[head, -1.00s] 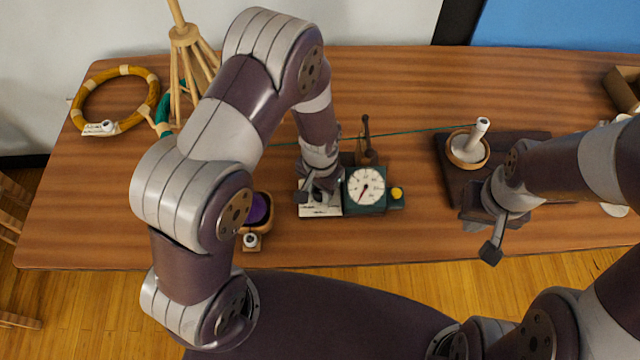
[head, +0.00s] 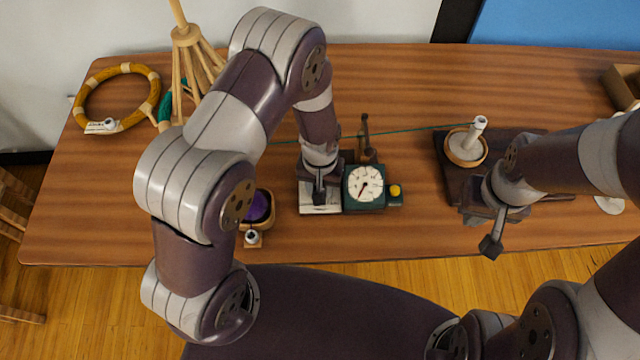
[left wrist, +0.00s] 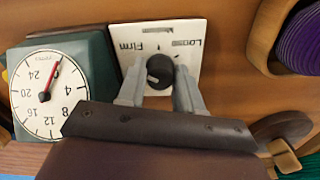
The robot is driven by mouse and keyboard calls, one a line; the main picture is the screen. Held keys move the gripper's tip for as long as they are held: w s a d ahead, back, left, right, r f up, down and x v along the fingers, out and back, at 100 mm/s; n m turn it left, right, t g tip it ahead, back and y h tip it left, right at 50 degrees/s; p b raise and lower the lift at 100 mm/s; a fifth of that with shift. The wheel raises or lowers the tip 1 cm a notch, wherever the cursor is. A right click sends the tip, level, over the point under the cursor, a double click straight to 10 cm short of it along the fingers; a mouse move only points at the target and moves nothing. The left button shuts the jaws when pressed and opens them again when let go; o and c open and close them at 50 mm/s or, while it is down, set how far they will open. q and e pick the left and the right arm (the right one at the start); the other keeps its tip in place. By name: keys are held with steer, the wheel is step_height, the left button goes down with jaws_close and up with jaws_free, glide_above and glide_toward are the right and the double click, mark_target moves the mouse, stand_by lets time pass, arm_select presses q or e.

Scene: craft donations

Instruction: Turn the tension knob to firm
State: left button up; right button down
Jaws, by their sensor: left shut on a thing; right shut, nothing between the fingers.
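The tension knob (left wrist: 160,70) is small, black and round, on a white plate (left wrist: 190,68) marked Firm, Medium and Loose in the left wrist view. A pale mark shows on the knob's lower left; which word it points to is unclear. My left gripper (left wrist: 159,92) is shut on the knob, one grey finger on each side. In the head view the plate (head: 320,208) lies under my left gripper (head: 319,196), which hides the knob. My right gripper (head: 491,244) is shut and empty, right of the plate near the table's front edge.
A green dial gauge (head: 364,186) with a yellow button (head: 396,191) stands right beside the plate. A purple yarn bowl (head: 260,207) is to the left. A spool stand (head: 467,147) is by my right arm. A teal thread crosses behind.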

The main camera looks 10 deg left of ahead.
arm_select(q)
steer(key=o, duration=1)
steer(key=shift+o, duration=0.2)
step_height(320, 180, up, 13)
steer(key=shift+f, duration=0.15)
